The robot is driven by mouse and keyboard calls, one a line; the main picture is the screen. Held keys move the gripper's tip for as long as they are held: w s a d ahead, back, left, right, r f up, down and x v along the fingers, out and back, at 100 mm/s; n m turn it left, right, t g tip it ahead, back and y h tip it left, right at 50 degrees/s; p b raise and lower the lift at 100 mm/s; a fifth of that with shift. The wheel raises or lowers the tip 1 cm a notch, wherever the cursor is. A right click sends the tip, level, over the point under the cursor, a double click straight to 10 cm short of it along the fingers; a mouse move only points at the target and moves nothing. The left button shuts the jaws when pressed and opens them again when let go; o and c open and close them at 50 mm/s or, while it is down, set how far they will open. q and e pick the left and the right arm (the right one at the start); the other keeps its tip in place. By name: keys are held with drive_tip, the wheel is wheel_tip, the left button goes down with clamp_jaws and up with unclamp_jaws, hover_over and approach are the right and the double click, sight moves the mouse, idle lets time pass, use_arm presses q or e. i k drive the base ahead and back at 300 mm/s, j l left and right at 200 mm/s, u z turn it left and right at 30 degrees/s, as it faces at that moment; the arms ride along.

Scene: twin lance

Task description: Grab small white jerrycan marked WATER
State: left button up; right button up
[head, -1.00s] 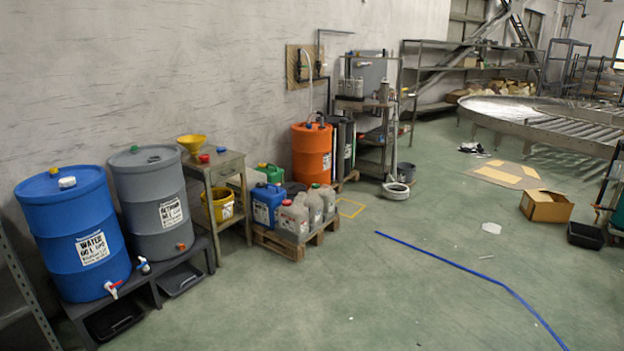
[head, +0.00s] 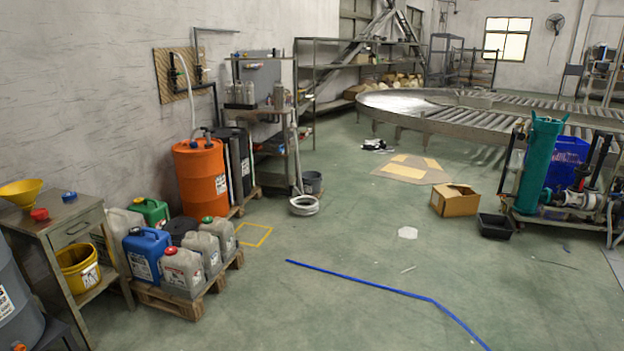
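Several jerrycans stand upright on a low wooden pallet (head: 168,302) at the lower left of the head view. A greyish-white jerrycan with a red cap (head: 184,268) is at the front, beside a blue jerrycan (head: 147,252). Two more greyish-white jerrycans (head: 204,250) and (head: 220,232) stand behind it to the right. A paler can (head: 121,222) and a green can (head: 150,211) are at the back left. The labels are too small to read, so I cannot tell which is marked WATER. Neither of my grippers is in view.
A metal side table (head: 75,228) with a yellow funnel (head: 20,192) and yellow bucket (head: 80,270) stands left of the pallet. An orange drum (head: 202,180) is behind. A cardboard box (head: 455,200) and black tray (head: 495,226) lie at right. The floor in front is open.

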sight(205, 244)
drive_tip(key=i+u, duration=0.2)
drive_tip(key=i, duration=0.65)
drive_tip(key=i+l+u, duration=0.15)
drive_tip(key=i, duration=0.65)
drive_tip(key=i+u, duration=0.25)
drive_tip(key=i, duration=0.25)
drive_tip(key=i+l+u, duration=0.2)
drive_tip(key=i, duration=0.3)
drive_tip(key=i+l+u, duration=0.25)
drive_tip(key=i, duration=0.25)
drive_tip(key=i+u, duration=0.15)
drive_tip(key=i, duration=0.35)
drive_tip(key=i+l+u, duration=0.1)
drive_tip(key=i, duration=0.45)
drive_tip(key=i+l+u, duration=0.15)
drive_tip(key=i, duration=0.35)
